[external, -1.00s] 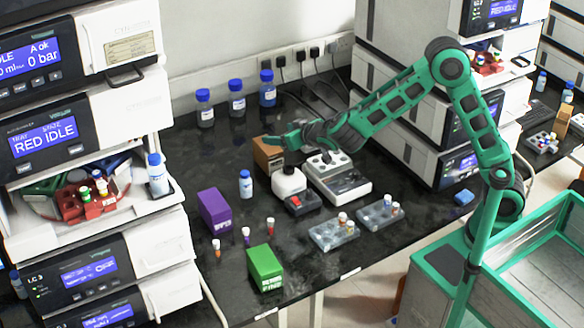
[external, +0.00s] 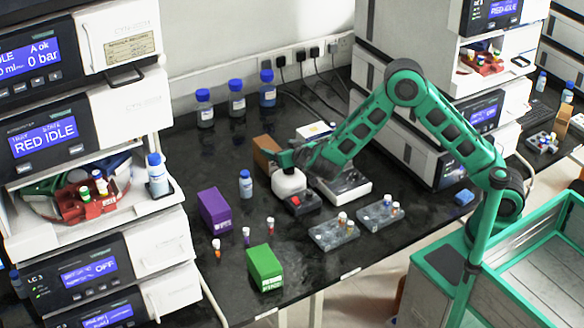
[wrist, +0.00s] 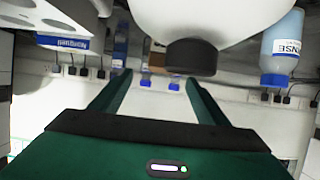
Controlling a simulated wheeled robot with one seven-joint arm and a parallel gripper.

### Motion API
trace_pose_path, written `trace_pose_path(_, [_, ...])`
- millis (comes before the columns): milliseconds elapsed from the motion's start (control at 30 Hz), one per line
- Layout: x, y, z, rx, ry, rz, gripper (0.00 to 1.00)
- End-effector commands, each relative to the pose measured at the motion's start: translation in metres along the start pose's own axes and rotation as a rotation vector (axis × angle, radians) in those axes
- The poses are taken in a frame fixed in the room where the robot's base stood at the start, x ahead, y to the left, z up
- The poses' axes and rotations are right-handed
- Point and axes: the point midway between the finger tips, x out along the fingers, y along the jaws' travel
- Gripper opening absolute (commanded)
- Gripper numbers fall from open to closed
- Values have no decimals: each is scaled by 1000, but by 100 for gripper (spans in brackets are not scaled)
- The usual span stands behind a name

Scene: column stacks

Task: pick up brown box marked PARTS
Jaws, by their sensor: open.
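The brown box (external: 266,152) stands on the black bench left of the white device with the dark round top (external: 289,184). Its right side is partly hidden by my gripper (external: 286,158), and I cannot read its marking. My gripper is low, just right of the box and above or behind the white device; I cannot tell whether it touches the box. In the wrist view my gripper (wrist: 157,92) has two green fingers apart with nothing held between them.
A blue-capped bottle (external: 246,184) stands left of the white device, and a purple box (external: 215,209) farther left. A green box (external: 265,268) is near the front edge. A white instrument (external: 345,188) sits to the right. Several blue-capped bottles (external: 237,106) line the wall.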

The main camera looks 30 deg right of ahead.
Motion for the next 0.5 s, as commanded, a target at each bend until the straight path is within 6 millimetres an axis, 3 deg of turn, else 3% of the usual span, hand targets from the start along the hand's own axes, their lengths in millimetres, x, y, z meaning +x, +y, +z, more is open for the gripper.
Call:
trace_pose_path(267, [20,-2,3,0,-1,1,69])
trace_pose_path(500, [52,-7,8,2,-1,2,69])
